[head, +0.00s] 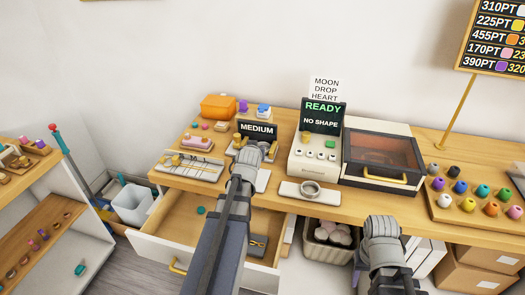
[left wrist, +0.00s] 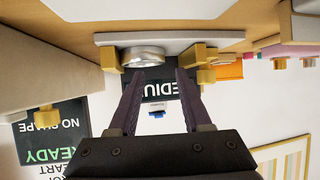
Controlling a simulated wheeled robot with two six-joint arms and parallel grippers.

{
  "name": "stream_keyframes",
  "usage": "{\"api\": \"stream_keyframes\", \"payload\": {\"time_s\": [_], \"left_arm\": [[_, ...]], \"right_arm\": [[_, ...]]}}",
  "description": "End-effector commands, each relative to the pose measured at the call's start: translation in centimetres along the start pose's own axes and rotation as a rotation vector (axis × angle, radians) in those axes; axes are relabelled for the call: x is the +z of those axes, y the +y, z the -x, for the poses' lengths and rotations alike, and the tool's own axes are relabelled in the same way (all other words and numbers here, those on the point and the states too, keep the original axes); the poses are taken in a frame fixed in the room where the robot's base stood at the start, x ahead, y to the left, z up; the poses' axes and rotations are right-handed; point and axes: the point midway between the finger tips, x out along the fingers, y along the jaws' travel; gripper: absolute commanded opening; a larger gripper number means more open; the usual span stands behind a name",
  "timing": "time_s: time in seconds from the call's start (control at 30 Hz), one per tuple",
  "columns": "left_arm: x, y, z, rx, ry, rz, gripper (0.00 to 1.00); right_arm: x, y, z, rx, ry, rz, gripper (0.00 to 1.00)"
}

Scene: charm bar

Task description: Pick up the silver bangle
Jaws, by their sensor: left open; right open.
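In the left wrist view, which is upside down, a silver bangle (left wrist: 143,56) sits on a pale stand (left wrist: 215,37) beside gold pegs. My left gripper (left wrist: 158,75) is open, its two dark fingers pointing at the stand, with the bangle close to its left fingertip. No grip on it shows. In the head view my left gripper (head: 253,150) is over the stand in front of the MEDIUM sign and hides the bangle there. Another silver ring (head: 310,189) lies on a white tray (head: 328,197) in front of the machine. My right gripper (head: 382,226) is low at the right, apart from the counter items.
The machine with the READY screen (head: 323,116) and a glass-fronted box (head: 384,153) stand on the counter at right. A rack of coloured pieces (head: 448,213) is farther right. An open drawer (head: 190,248) juts out below. A jewellery tray (head: 188,168) lies at left.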

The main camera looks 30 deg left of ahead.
Motion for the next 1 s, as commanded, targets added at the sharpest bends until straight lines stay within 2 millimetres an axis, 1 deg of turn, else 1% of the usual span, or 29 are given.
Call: {"api": "stream_keyframes", "payload": {"time_s": [0.03,0.1,0.2,0.27,0.33,0.53,0.9,0.97,1.0], "left_arm": [[0.3,-0.1,-1.0,0.0,0.0,0.001,0.49],[0.5,-0.2,-2.1,0.0,0.0,0.001,0.49],[0.5,-0.2,-3.6,0.0,0.0,-0.001,0.49],[0.4,-0.2,-4.3,0.0,0.0,-0.001,0.49],[0.4,-0.2,-4.6,0.0,0.0,-0.001,0.49],[0.3,-0.2,-4.5,0.0,0.0,-0.001,0.49],[0.3,-0.2,-4.5,0.0,0.0,-0.001,0.07],[0.3,-0.2,-4.5,0.0,0.0,-0.001,0.0],[0.3,-0.2,-4.5,0.0,0.0,-0.001,0.0]], "right_arm": [[0.0,-0.1,-0.7,0.0,0.0,0.0,0.5],[-0.1,-0.1,-1.4,0.0,0.0,0.0,0.5],[-0.1,-0.2,-2.2,0.0,0.0,0.0,0.5],[-0.1,-0.2,-2.4,0.0,0.0,0.0,0.5],[-0.1,-0.2,-2.5,0.0,0.0,0.0,0.5],[-0.1,-0.2,-2.4,0.0,0.0,0.0,0.5],[-0.1,-0.2,-2.4,0.0,0.0,0.0,0.5],[-0.1,-0.2,-2.4,0.0,0.0,0.0,0.5],[-0.1,-0.2,-2.4,0.0,0.0,0.0,0.5]]}}
